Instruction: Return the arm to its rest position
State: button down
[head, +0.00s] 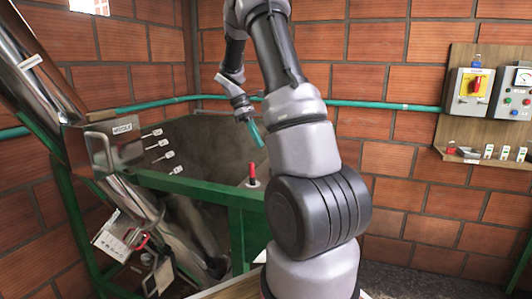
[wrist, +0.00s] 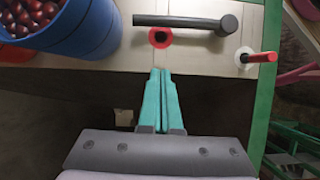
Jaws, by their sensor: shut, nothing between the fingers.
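My gripper (head: 256,134) shows in the head view at the end of my raised, bent arm, with its teal fingers pointing down above the green frame. In the wrist view my gripper (wrist: 160,72) has its two teal fingers side by side and pressed together, with nothing between them. The fingertips point at the edge of a pale surface (wrist: 190,60) and appear clear of the things on it. My arm stands in the middle of the head view and hides part of the wall and frame behind it.
A red handle (head: 252,172) stands on the green frame (head: 185,184). The wrist view shows a blue bucket (wrist: 75,38) of red fruit and a black lever (wrist: 190,21). A metal chute (head: 40,70) is at left.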

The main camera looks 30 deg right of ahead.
jog(key=shift+v, duration=2.15)
